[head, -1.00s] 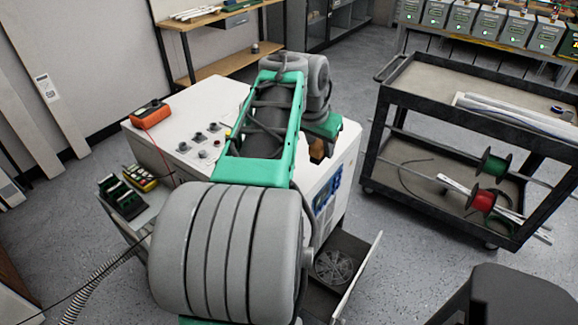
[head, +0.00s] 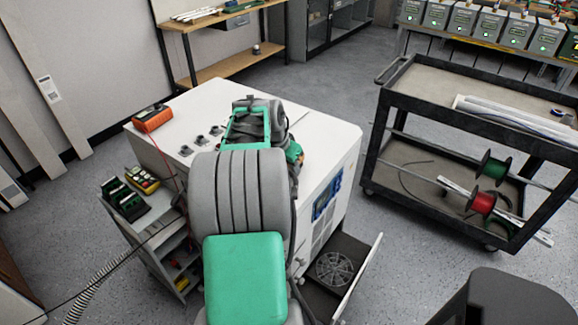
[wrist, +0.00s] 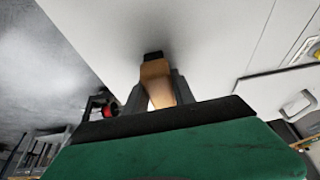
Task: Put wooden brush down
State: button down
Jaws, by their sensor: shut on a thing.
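My gripper (wrist: 157,92) is shut on the wooden brush (wrist: 156,72) in the wrist view. The brush's pale brown wooden body stands out between the two grey fingers, with a dark end (wrist: 153,56) pointing away from the gripper. A white surface fills the view beyond it, with a soft shadow around the dark end; I cannot tell if they touch.
An orange meter (head: 152,117) and several dark knobs are on the cabinet top. An open drawer (head: 335,268) with a round grille juts out at the lower right. A black cart (head: 385,110) with wire spools stands to the right, across some free floor.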

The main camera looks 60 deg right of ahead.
jog(key=shift+f, duration=0.2)
jog(key=c, duration=1.1)
grip_release()
jog(key=shift+o, duration=0.2)
jog(key=shift+r, duration=0.1)
